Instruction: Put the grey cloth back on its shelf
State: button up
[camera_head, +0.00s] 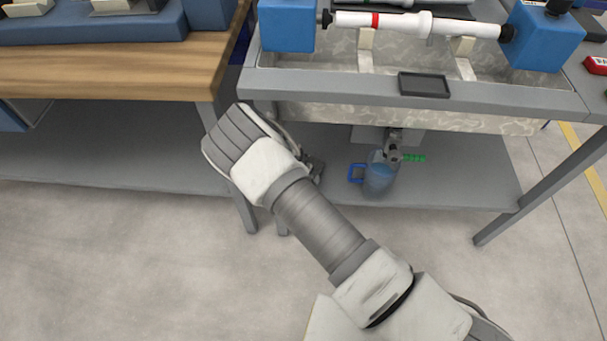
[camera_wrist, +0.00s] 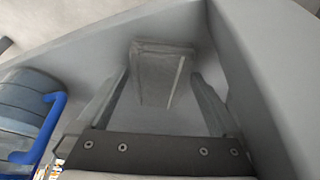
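The grey cloth (camera_wrist: 160,68) shows in the wrist view as a folded, narrow grey piece in the corner of a light grey surface. My gripper (camera_wrist: 161,76) is open, with one finger to the left and one to the right of the cloth. Gaps show between the cloth and both fingers. In the head view my gripper (camera_head: 314,168) is mostly hidden behind my wrist, at the left end of the lower shelf (camera_head: 455,182) under the metal workbench. The cloth cannot be made out in the head view.
A blue-handled jug (camera_head: 378,178) stands on the lower shelf to the right of my gripper and shows in the wrist view (camera_wrist: 30,105). A metal tool with a green part (camera_head: 412,158) is by it. Table legs (camera_head: 236,205) stand close to my wrist.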

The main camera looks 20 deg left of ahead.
jog(key=p+v, duration=0.5)
jog(key=v, duration=0.7)
jog(key=shift+s, duration=0.1)
dwell(0.4)
